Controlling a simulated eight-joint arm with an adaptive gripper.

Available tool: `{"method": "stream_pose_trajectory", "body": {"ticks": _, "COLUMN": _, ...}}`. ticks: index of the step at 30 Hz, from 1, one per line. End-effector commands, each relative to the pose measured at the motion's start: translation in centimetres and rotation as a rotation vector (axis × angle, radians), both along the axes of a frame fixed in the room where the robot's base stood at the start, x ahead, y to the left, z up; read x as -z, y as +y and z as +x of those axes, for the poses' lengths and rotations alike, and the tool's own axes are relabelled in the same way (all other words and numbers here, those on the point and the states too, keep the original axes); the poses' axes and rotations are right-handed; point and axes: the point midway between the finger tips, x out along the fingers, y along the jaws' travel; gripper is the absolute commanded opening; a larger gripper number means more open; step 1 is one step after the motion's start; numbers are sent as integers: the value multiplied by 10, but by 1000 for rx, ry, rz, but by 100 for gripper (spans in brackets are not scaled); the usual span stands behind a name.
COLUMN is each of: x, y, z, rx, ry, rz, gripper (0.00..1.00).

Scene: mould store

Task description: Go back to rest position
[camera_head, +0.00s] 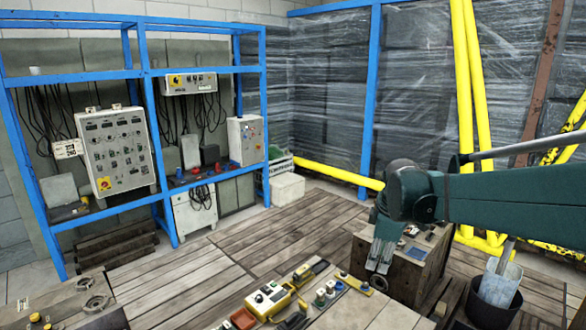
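My dark green arm reaches in from the right edge in the head view. My gripper (378,266) hangs down from its end, over the edge between the wooden work surface (345,312) and a brown wooden crate (430,268). Its fingers are small and dark here, so I cannot tell whether they are apart. I see nothing clearly held in them.
A yellow control box (268,300) and several small switch parts lie on the work surface. Round metal fittings (92,302) lie at the lower left. A blue rack (155,130) with electrical panels stands behind. Yellow poles (465,90) and a dark bucket (492,308) are at right.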

Motion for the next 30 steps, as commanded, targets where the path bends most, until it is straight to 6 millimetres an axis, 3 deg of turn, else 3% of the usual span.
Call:
{"method": "stream_pose_trajectory", "body": {"ticks": 16, "x": -21, "y": 13, "z": -95, "rx": 337, "ry": -105, "rz": 119, "gripper": 31}}
{"method": "stream_pose_trajectory", "body": {"ticks": 30, "x": -18, "y": 22, "z": -173, "rx": 618, "ry": -189, "rz": 251, "gripper": 31}}
